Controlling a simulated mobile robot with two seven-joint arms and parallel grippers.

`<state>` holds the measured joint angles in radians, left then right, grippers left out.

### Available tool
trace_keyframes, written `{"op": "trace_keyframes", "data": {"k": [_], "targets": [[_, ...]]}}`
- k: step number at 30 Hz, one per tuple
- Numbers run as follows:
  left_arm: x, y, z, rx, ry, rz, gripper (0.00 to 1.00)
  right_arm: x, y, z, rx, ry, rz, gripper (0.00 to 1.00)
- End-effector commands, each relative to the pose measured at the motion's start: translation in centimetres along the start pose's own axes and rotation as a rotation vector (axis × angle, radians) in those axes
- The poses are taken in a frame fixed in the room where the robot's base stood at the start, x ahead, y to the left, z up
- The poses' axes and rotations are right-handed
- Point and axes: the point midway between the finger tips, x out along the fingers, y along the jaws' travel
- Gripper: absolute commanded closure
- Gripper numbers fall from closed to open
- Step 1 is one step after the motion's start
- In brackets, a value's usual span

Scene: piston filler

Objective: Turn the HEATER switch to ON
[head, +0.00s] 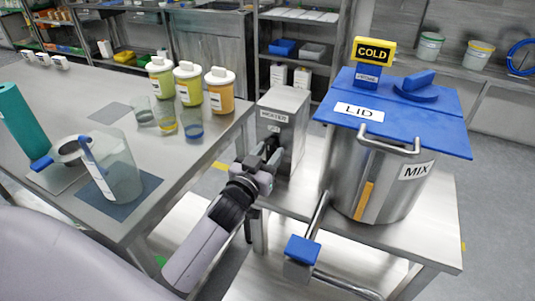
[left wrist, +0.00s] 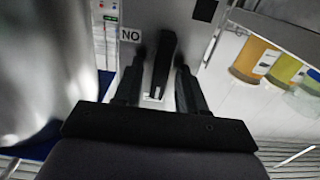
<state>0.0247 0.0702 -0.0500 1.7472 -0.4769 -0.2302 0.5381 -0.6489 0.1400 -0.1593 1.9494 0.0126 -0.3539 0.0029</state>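The heater box (head: 287,112), a grey metal housing labelled HEATER, stands on the bench left of the steel tank. My left gripper (head: 268,158) is at its front face and covers part of the switch area. In the left wrist view the black switch lever (left wrist: 164,62) lies between the two fingers of the left gripper (left wrist: 162,80). The fingers are apart, with visible gaps on both sides of the lever. The ON label (left wrist: 130,34) appears upside down beside it. A sign reading COLD (head: 374,51) stands above the tank lid. My right gripper is not in view.
The steel tank (head: 345,175) with a blue lid (head: 425,108) stands close right of the heater. A pipe with a blue handle (head: 302,250) is in front. Beakers and bottles (head: 188,82) stand on the left table (head: 215,145). Floor shows between the tables.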

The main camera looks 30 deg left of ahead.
Motion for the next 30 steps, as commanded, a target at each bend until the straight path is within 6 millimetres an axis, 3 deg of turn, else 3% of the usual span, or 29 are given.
{"op": "trace_keyframes", "data": {"k": [1,3,17,30], "targets": [[-0.01,-0.01,0.0,0.0,0.0,0.0,0.77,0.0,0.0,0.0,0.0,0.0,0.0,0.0],[-0.02,-0.01,0.0,0.0,0.0,0.0,1.0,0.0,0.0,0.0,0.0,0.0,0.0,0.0],[-0.03,0.04,-0.03,0.064,-0.001,0.0,1.0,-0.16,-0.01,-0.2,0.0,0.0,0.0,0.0],[-0.03,0.3,-0.02,0.413,0.0,0.0,1.0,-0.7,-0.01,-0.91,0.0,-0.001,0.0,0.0]]}}
